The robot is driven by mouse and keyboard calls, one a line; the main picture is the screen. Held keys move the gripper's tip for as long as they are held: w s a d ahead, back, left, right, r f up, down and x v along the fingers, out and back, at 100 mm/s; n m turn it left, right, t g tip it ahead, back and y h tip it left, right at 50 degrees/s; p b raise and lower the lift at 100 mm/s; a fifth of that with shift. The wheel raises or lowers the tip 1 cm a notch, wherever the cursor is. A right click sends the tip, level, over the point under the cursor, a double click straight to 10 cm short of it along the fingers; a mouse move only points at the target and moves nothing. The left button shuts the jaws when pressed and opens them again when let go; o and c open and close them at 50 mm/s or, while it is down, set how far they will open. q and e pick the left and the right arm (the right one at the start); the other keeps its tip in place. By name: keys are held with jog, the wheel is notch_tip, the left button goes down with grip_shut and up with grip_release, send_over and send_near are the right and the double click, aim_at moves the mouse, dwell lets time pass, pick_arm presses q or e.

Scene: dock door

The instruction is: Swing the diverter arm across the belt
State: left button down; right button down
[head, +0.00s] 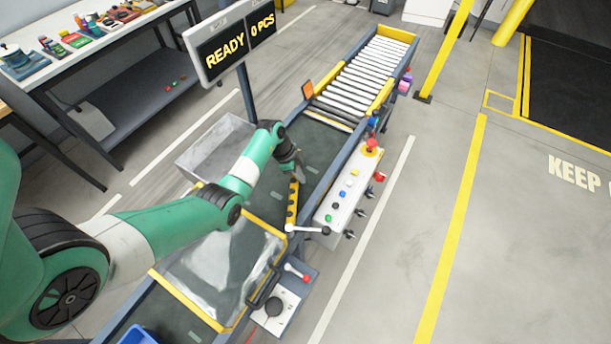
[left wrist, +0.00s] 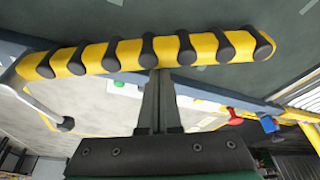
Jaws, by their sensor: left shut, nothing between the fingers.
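The diverter arm (head: 292,204) is a yellow bar with black rollers. In the head view it lies lengthwise along the belt's right edge, beside the control box. My left gripper (head: 298,168) is over the belt (head: 318,155) near the bar's far end. In the left wrist view the diverter arm (left wrist: 110,57) crosses the top of the picture. My left gripper's fingers (left wrist: 158,78) are shut with nothing between them, and their tips reach the bar's side. I cannot tell whether they press on it. My right gripper is in neither view.
A control box (head: 346,190) with coloured buttons stands right of the belt; a white-handled lever (head: 308,229) sits at its near end. A clear hood (head: 215,262) with yellow edges covers the nearer belt. A grey bin (head: 212,150) stands left. White rollers (head: 365,75) continue beyond.

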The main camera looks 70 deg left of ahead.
pick_arm(q)
jog(key=s+p, duration=0.1)
jog(key=p, duration=0.1)
jog(key=s+a+r+n+p, duration=0.1)
jog(key=p, duration=0.2)
jog(key=shift+s+a, duration=0.1)
jog(key=shift+s, duration=0.05)
jog(key=s+p, duration=0.1)
jog(key=s+a+p, duration=0.1)
jog(key=s+p, duration=0.1)
jog(key=shift+s+a+f+y, duration=0.15)
jog(key=shift+s+f+y, duration=0.05)
jog(key=shift+f+y, duration=0.1)
jog(key=shift+f, duration=0.25)
